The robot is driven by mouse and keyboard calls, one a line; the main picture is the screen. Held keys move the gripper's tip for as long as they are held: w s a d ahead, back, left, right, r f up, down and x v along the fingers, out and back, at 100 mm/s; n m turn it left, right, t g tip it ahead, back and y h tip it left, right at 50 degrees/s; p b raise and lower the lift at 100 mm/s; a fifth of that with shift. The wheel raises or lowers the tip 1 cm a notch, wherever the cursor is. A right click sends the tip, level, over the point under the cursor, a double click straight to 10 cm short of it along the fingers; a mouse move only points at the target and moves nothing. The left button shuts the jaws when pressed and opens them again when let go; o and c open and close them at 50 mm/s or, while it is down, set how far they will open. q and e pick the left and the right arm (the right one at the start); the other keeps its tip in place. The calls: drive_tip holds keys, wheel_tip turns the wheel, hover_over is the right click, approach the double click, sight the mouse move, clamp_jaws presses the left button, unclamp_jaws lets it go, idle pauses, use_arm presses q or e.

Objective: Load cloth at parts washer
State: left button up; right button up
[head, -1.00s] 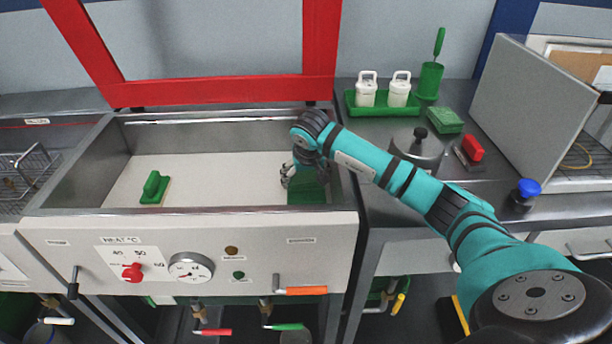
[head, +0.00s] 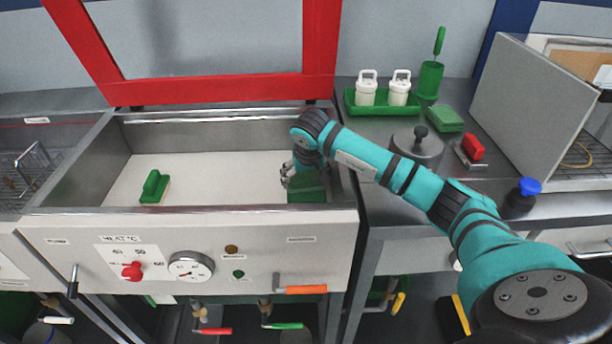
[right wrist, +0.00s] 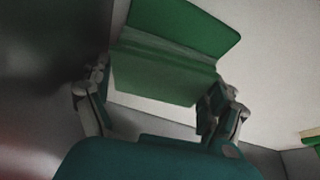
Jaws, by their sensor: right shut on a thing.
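The parts washer (head: 335,240) is an open steel basin with a pale floor and a white front panel. A green cloth (head: 308,192) is at the right end of the basin, by its front wall. My right gripper (head: 289,180) reaches down into the basin and is shut on the cloth. In the right wrist view, the cloth (right wrist: 175,40) shows a crease and hangs between the two fingers (right wrist: 158,95). I cannot tell whether it touches the basin floor. My left gripper is not in view.
A green brush (head: 154,187) lies on the basin floor at left. A red frame (head: 220,91) stands behind the basin.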

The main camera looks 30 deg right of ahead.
sight(306, 176)
drive_tip(key=shift+d+r+p, duration=0.1)
drive_tip(key=shift+r+p, duration=0.7)
drive_tip(key=shift+r, duration=0.15)
drive_tip(key=shift+r+p, duration=1.65)
drive_tip(key=shift+r, duration=0.9)
